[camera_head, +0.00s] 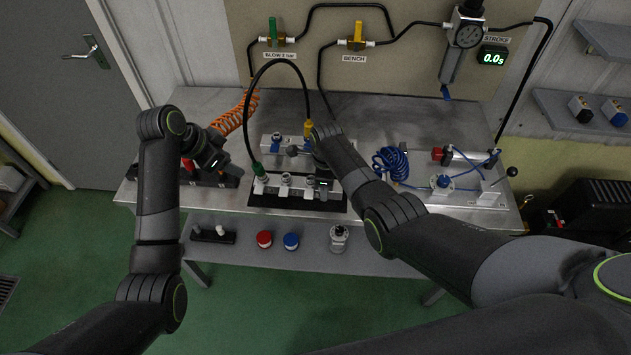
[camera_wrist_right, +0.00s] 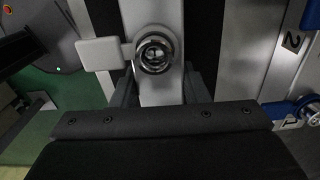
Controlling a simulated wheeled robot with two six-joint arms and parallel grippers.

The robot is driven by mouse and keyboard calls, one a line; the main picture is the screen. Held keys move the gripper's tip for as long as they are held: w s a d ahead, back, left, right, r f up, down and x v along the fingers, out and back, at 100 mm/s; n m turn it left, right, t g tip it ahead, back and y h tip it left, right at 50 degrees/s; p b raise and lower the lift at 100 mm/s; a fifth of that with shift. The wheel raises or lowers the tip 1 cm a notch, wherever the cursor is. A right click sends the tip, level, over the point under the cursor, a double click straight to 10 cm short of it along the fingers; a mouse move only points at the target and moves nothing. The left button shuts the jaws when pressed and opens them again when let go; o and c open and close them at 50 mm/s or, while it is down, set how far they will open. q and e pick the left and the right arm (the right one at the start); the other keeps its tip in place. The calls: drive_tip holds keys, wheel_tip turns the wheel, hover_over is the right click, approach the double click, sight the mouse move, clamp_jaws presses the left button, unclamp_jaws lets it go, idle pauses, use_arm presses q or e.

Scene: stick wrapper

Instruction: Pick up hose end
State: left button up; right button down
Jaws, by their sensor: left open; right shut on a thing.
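A black hose (camera_head: 272,64) arches over the bench. Its green end (camera_head: 258,169) is at the left of a white fitting block (camera_head: 272,189). Its yellow end (camera_head: 307,128) is at a rear block (camera_head: 270,144). My right gripper (camera_head: 323,178) is low at the right end of the front block. In the right wrist view its fingers (camera_wrist_right: 158,88) are shut on a white body (camera_wrist_right: 158,15) with a round metal fitting (camera_wrist_right: 154,53) and a white tab. My left gripper (camera_head: 217,160) is open, left of the green end; its fingertips are hard to make out.
An orange coiled hose (camera_head: 236,114) lies behind my left gripper. A dark rack (camera_head: 221,181) with a red item is below it. A blue coiled hose (camera_head: 390,163) and a cylinder rig (camera_head: 462,157) stand to the right. The back middle of the bench is clear.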

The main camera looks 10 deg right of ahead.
use_arm(q)
drive_tip(key=w+a+f+m+t+y, duration=0.3)
drive_tip(key=w+a+t, duration=0.1)
drive_tip(key=a+t, duration=0.15)
drive_tip(key=w+a+f+m+t+y, duration=0.2)
drive_tip(key=w+a+t+y, duration=0.2)
drive_tip(key=a, duration=0.3)
drive_tip(key=m+t+h, duration=0.2)
drive_tip(key=m+h, duration=1.1)
drive_tip(key=m, duration=1.4)
approach(256, 173)
drive_tip(key=x, duration=0.4)
drive_tip(key=r+x, duration=0.1)
drive_tip(key=x, duration=0.1)
drive_tip(key=shift+s+d, duration=0.15)
drive_tip(key=shift+w+d+f, duration=0.2)
drive_tip(key=shift+w+d, duration=0.25)
drive_tip(key=shift+w, duration=0.25)
drive_tip(key=shift+w+d+f, duration=0.25)
drive_tip(key=shift+w+d, duration=0.15)
drive_tip(key=shift+w, duration=0.35)
drive_tip(key=shift+x, duration=0.9)
